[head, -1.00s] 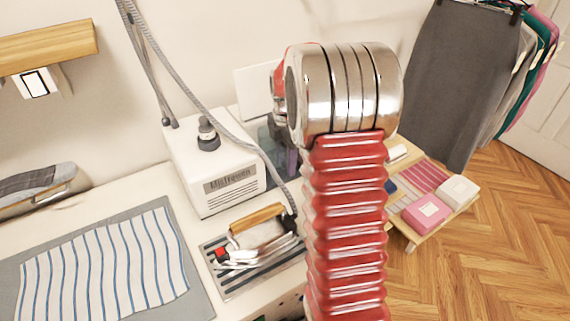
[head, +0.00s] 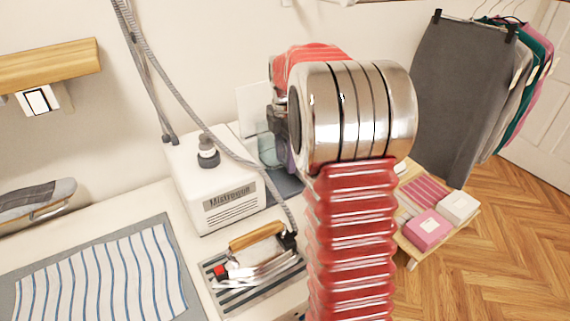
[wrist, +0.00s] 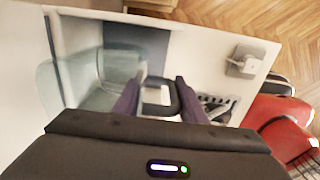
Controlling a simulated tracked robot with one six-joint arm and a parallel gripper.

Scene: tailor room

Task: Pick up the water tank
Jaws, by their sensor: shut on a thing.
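The water tank is a clear, pale green container (wrist: 75,88) with a dark loop handle (wrist: 159,108), seen in the wrist view. My gripper (wrist: 160,92) has its two purple-grey fingers on either side of the handle and is shut on it. The tank's clear body extends to the left of the fingers. In the head view, a small part of the tank (head: 267,150) shows between the white steam station and my red arm; my arm hides most of it and the gripper. I cannot tell whether the tank touches the table.
The white steam station (head: 220,190) stands left of the tank, with grey hoses above it. An iron (head: 255,255) rests on a striped pad in front. A low table with pink and white boxes (head: 428,230) and hanging clothes (head: 465,95) are to the right.

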